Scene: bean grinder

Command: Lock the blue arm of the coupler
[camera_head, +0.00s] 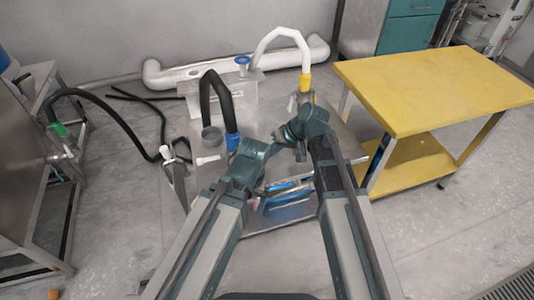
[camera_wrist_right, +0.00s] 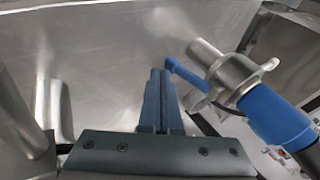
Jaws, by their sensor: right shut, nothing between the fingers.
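In the right wrist view a steel coupler (camera_wrist_right: 232,76) sits on a blue hose end (camera_wrist_right: 275,118). Its blue arm (camera_wrist_right: 186,76) sticks out to the left from the coupler's side. My right gripper (camera_wrist_right: 159,74) is shut and empty. Its fingertips are just left of the free end of the blue arm; I cannot tell if they touch. In the head view a blue-ended black hose (camera_head: 232,141) stands left of my arms' front ends. My left arm (camera_head: 248,170) reaches in from the lower left, but its jaws cannot be made out.
A white hose with a yellow end (camera_head: 305,82) stands behind my right arm. A yellow table (camera_head: 430,85) is close on the right. A steel bench (camera_head: 35,170) is on the left. A white pipe (camera_head: 165,78) lies along the back wall.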

